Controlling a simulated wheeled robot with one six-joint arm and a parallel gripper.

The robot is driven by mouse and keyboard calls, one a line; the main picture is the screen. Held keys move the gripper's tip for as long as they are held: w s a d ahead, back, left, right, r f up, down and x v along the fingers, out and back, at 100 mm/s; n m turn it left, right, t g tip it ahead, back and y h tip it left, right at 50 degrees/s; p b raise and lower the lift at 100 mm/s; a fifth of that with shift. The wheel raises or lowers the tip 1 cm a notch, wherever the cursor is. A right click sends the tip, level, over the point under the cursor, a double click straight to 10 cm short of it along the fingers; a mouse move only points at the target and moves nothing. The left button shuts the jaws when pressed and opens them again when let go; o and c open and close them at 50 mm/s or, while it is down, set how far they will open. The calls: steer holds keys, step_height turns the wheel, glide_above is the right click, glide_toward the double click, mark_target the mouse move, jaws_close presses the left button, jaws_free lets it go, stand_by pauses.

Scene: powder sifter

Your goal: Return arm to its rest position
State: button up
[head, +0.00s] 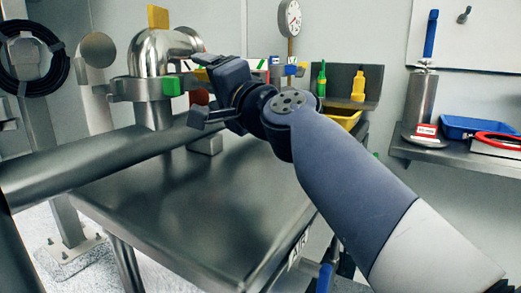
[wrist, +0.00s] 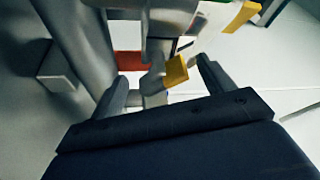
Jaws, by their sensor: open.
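My gripper (head: 197,90) is at the end of my raised arm, above the steel table (head: 225,215) and close to the steel sifter pipework (head: 155,55). Its two fingers are spread apart and empty. In the wrist view my gripper (wrist: 163,80) shows a finger on each side. A yellow tab (wrist: 176,70) and a red part (wrist: 130,61) appear between or beyond the fingers. I cannot tell whether a finger touches them. A yellow handle (head: 158,16) tops the pipe, and a green block (head: 171,86) sits on its clamp. My gripper hides part of the equipment behind it.
A large steel tube (head: 95,160) crosses at the left. Green (head: 321,80) and yellow (head: 358,84) bottles stand at the back beside a yellow tray (head: 346,119). A right shelf holds a blue tray (head: 478,127) and a steel cylinder (head: 420,99). The table's front is clear.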

steer(key=shift+r+m+h+p, duration=0.4)
steer(key=shift+m+p, duration=0.6)
steer(key=shift+p, duration=0.4)
steer(key=m+g+h+p, duration=0.1)
steer(key=m+p, duration=0.3)
steer(key=p, duration=0.5)
steer(key=shift+r, duration=0.15)
steer(key=m+g+p, duration=0.1)
steer(key=m+p, duration=0.1)
steer(key=p, duration=0.2)
steer(key=m+g+p, duration=0.1)
steer(key=m+p, duration=0.1)
steer(key=p, duration=0.2)
steer(key=shift+r+h+p, duration=0.1)
steer(key=shift+h+p, duration=0.2)
steer(key=shift+p, duration=0.05)
steer(key=shift+f+m+g+p, duration=0.2)
steer(key=shift+m+g+p, duration=0.1)
steer(key=shift+p, duration=0.3)
steer(key=shift+d, duration=0.1)
